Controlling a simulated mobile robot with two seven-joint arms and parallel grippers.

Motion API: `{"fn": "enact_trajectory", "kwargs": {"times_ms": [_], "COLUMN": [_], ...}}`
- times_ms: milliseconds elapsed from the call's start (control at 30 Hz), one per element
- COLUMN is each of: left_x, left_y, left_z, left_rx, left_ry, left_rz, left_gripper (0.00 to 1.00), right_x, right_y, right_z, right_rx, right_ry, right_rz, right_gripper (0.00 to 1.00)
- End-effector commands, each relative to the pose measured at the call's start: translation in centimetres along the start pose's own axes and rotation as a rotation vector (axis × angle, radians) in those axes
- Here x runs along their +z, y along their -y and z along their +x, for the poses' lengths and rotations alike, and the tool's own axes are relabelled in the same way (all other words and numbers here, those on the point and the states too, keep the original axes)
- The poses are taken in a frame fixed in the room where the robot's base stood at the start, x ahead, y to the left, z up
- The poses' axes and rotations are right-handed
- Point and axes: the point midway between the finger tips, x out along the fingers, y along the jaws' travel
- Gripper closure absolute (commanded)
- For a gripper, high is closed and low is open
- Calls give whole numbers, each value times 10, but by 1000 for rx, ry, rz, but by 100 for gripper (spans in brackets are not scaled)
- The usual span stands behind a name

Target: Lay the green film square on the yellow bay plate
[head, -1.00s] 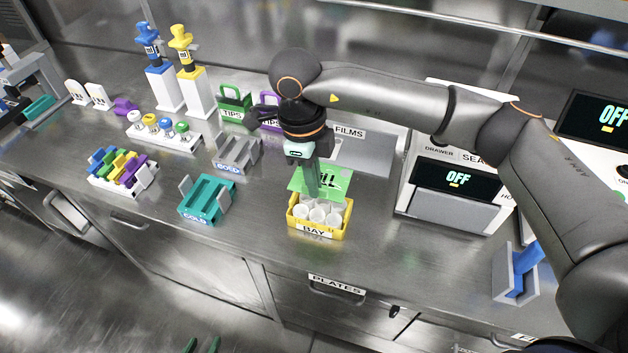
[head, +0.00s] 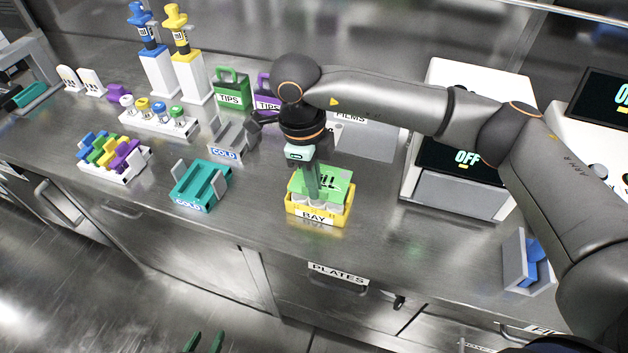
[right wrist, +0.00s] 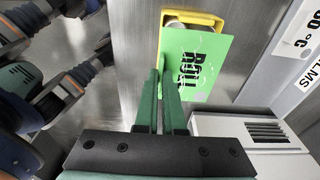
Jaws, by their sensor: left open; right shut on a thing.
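The green film square (head: 332,186), marked with dark lettering, is held by my right gripper (head: 312,194) over the yellow bay plate (head: 317,215). The plate has a BAY label and white round wells, some showing below the film's front edge. In the right wrist view the film (right wrist: 196,66) covers much of the yellow plate (right wrist: 208,20), whose rim shows at the top and left. I cannot tell whether the film touches the wells. The right fingers (right wrist: 160,90) are shut on the film. My left gripper (head: 204,343) is open and empty at the bottom edge.
A teal COLD block (head: 200,186) and a grey COLD block (head: 232,137) stand left of the plate. The grey FILMS holder (head: 370,140) is behind it, and a machine reading OFF (head: 462,158) stands to the right. The counter in front is clear.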

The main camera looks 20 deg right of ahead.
Motion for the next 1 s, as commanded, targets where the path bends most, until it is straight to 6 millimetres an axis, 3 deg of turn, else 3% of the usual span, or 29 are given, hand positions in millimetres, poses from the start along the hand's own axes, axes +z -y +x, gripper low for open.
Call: {"fn": "enact_trajectory", "kwargs": {"times_ms": [1000], "left_x": [8], "left_y": [5], "left_z": [4], "left_rx": [-8], "left_ry": [10], "left_rz": [2], "left_gripper": [50], "right_x": [0], "right_y": [0], "right_z": [0], "right_rx": [0], "right_ry": [0], "right_rz": [0], "right_gripper": [100]}}
